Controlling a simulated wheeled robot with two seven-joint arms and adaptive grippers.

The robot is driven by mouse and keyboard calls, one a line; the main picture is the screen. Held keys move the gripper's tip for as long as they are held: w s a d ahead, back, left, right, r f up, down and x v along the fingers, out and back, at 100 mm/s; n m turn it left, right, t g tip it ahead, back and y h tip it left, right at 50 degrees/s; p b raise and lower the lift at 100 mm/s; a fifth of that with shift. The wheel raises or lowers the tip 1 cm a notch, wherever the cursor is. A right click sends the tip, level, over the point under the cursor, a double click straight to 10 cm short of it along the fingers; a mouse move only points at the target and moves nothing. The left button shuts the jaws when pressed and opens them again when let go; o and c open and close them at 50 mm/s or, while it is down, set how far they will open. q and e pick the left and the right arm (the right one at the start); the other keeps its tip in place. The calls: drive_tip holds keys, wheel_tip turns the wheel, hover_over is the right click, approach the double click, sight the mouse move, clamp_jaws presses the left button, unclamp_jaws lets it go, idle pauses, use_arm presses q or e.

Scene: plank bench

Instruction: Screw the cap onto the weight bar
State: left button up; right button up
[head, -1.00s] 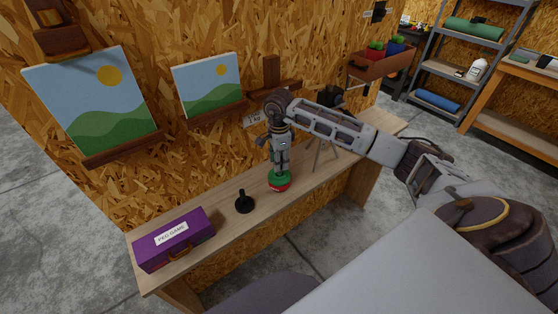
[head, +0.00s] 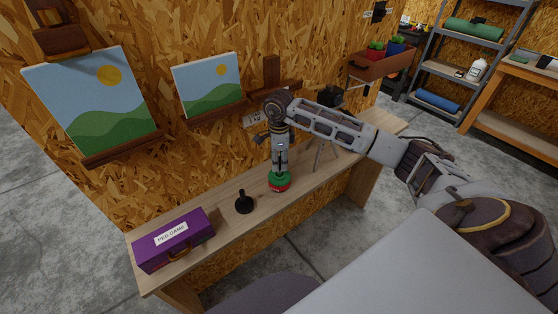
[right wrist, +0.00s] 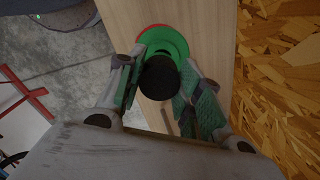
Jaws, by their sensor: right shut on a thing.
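Green and red round weights (head: 279,181) lie flat in a stack on the bench; the green disc also shows in the right wrist view (right wrist: 166,45). My right gripper (head: 280,168) points straight down just above them. In the right wrist view its fingers (right wrist: 160,85) are closed on a round black piece (right wrist: 160,78), seen from above, which looks like the cap. My left gripper is out of view.
A small black piece with a round base and upright post (head: 244,203) stands left of the weights. A purple peg game box (head: 174,240) is at the bench's left end. A small tripod (head: 322,150) stands to the right. The OSB wall (head: 190,160) rises behind.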

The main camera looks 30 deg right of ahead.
drive_tip(key=shift+m, duration=0.7)
drive_tip(key=o, duration=1.2)
drive_tip(key=shift+r, duration=0.1)
drive_tip(key=shift+r, duration=5.9)
drive_tip(key=shift+s+f, duration=0.1)
